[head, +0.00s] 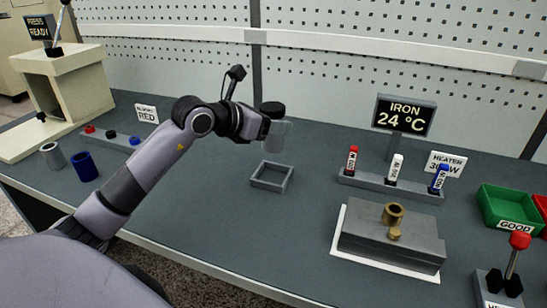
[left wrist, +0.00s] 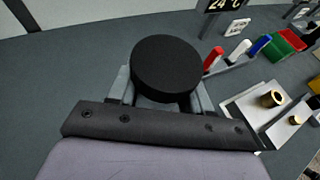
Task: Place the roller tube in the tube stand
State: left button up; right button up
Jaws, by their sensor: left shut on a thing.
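The roller tube has a round black cap (head: 272,108) and a pale, see-through body (head: 278,136). My left gripper (head: 262,126) is shut on it and holds it upright above the bench. In the left wrist view the black cap (left wrist: 167,68) sits between the two grey fingers and hides most of what is below it. A low, square grey frame (head: 257,184), which looks like the tube stand, lies empty on the bench below and in front of the held tube. The tube is apart from the frame. My right gripper is not in view.
A rack with red, white and blue markers (head: 390,186) stands right of the frame, before the iron display (head: 404,115). A metal block (head: 391,237) with a brass fitting lies on a white plate. Blue (head: 84,167) and grey (head: 53,156) cups stand left. A green bin (head: 505,209) is right.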

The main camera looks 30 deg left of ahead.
pick_arm(q)
notch_tip(320, 180, down, 9)
jog(key=shift+f, duration=0.1)
dwell(0.3)
jog(key=o, duration=1.2)
jog(key=shift+f, duration=0.15)
